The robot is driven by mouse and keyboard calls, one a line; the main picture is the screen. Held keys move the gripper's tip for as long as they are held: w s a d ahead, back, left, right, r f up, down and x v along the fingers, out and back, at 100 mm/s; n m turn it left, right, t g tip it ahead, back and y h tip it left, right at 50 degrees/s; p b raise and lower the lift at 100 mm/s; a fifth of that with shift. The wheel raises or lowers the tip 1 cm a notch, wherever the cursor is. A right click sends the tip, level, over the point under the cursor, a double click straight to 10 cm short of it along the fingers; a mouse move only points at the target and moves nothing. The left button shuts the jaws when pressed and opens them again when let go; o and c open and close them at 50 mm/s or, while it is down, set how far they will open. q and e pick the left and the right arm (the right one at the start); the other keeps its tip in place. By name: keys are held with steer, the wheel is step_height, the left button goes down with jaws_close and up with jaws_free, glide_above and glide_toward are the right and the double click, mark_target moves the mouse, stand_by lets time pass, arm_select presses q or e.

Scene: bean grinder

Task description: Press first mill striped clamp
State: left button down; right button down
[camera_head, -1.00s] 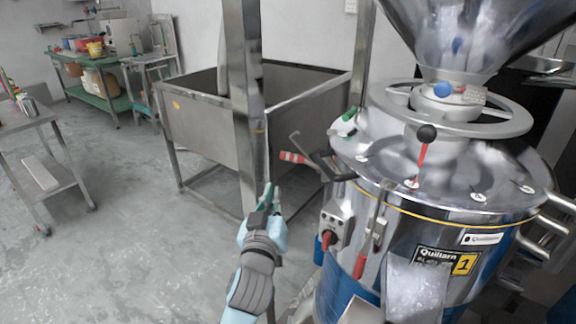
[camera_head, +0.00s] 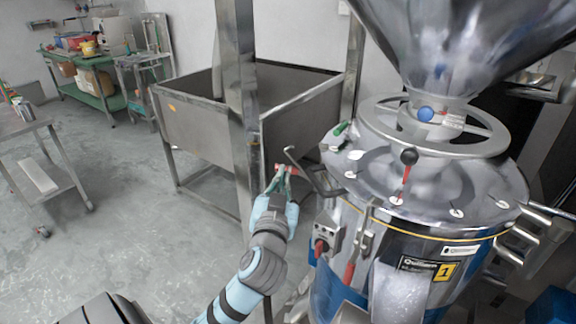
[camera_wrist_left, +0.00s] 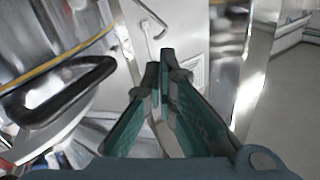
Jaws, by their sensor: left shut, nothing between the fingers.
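The mill marked 1 (camera_head: 440,215) is a shiny steel drum with a yellow band. A red-and-white striped clamp handle (camera_head: 291,169) sticks out from the left of its lid and is partly hidden by my left gripper (camera_head: 279,178). This gripper is shut and empty, its tips at or very near the handle; I cannot tell whether they touch. In the left wrist view the green fingers (camera_wrist_left: 160,72) are closed together, and a black loop handle (camera_wrist_left: 62,95) lies to their left. The striped part is not clear there. My right gripper is not in view.
A red-handled latch (camera_head: 352,262) and a switch box (camera_head: 326,232) sit on the mill's front left. A steel post (camera_head: 238,110) and a steel bin (camera_head: 205,130) stand behind my left arm.

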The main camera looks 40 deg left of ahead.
arm_select(q)
glide_above(293, 173)
steer(key=s+d, duration=0.1)
steer(key=s, duration=0.2)
steer(key=f+b, duration=0.1)
steer(key=a+f, duration=0.1)
steer(key=f, duration=0.1)
steer(key=shift+w+f+b, duration=0.1)
steer(key=shift+f+b, duration=0.05)
steer(key=shift+b, duration=0.2)
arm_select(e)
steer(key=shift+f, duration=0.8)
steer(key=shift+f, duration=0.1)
